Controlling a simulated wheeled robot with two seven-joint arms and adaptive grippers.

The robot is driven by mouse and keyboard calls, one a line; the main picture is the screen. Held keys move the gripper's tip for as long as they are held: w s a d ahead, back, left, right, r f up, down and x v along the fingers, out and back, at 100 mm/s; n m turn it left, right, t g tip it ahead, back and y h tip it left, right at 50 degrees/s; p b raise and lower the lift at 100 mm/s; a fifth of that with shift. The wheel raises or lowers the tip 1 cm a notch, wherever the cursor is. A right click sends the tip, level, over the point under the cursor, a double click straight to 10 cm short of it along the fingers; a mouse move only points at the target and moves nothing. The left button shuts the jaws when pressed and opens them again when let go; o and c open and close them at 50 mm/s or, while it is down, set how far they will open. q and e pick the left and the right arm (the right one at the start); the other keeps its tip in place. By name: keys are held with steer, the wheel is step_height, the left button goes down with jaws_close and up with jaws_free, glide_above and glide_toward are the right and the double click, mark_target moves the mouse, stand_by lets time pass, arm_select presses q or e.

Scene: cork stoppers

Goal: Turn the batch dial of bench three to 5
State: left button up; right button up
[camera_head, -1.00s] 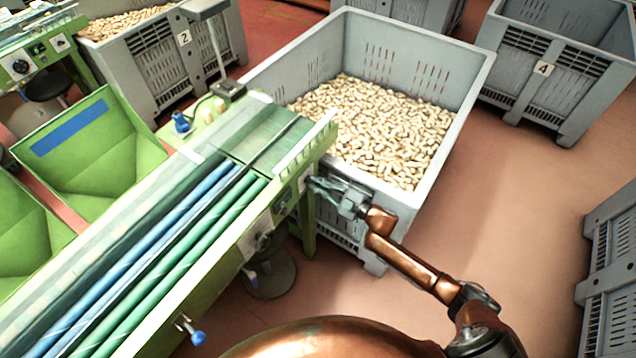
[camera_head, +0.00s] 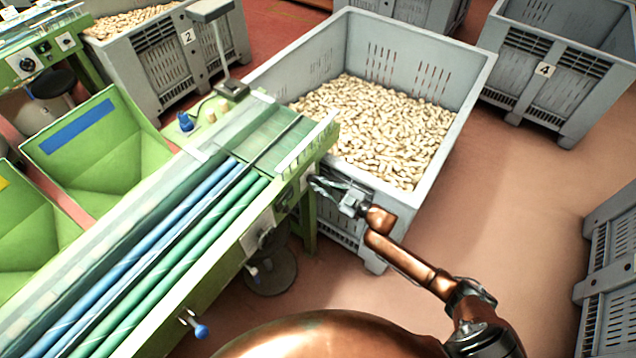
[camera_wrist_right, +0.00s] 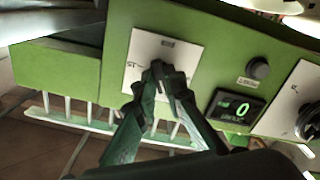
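Bench three is the green bench (camera_head: 215,275) with blue and green rollers. In the right wrist view its green panel (camera_wrist_right: 60,68) carries a white plate (camera_wrist_right: 190,52) with partly hidden lettering, a display (camera_wrist_right: 238,108) reading 0, and a black dial (camera_wrist_right: 310,120) on another white plate at the right edge. I cannot read which control is the batch dial. My left gripper is out of view.
A grey crate (camera_head: 420,62) of corks stands beside the bench end, close to my right arm. A round black button (camera_wrist_right: 258,68) sits above the display. A blue-tipped lever (camera_head: 200,331) sticks out from the bench side. Open floor (camera_head: 500,220) lies to the right.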

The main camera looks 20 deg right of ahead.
steer(key=o, duration=0.5)
steer(key=shift+s+d, duration=0.1)
steer(key=shift+d, duration=0.05)
steer(key=v, duration=1.1)
steer(key=shift+s+d, duration=0.25)
